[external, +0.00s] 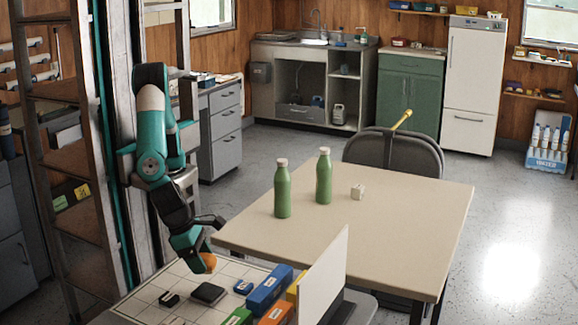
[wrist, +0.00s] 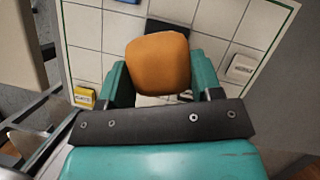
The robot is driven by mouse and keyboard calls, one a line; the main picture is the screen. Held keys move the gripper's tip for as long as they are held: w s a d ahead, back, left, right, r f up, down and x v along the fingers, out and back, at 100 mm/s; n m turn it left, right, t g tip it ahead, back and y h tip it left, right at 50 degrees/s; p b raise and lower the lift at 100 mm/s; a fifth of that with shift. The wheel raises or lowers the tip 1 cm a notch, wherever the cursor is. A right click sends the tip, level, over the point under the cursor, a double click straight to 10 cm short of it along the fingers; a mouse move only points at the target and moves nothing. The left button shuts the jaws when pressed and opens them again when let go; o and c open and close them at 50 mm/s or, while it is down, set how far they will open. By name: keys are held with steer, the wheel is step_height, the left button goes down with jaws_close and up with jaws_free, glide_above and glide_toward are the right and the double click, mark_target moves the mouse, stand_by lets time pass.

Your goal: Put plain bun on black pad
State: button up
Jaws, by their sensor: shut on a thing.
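The plain bun (external: 209,261) is orange-brown and rounded. In the wrist view the bun (wrist: 158,62) sits between the two teal fingers of my gripper (wrist: 160,80), which is shut on it. In the external view my gripper (external: 200,254) points down and holds the bun above the white gridded board. The black pad (external: 208,293) is a flat dark square on that board, a little below the bun in the picture. In the wrist view, dark patches (wrist: 168,27) show beyond the bun, partly hidden by it.
The gridded board (external: 150,289) also holds a small black item (external: 169,298) and a small blue item (external: 243,287). Blue (external: 269,289) and orange (external: 277,314) boxes and an upright white panel (external: 323,275) stand to the right. Two green bottles (external: 282,190) stand on the beige table.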

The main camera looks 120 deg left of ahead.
mark_target(209, 290)
steer(key=shift+f, duration=3.25)
steer(key=shift+f, duration=0.1)
steer(key=o, duration=0.9)
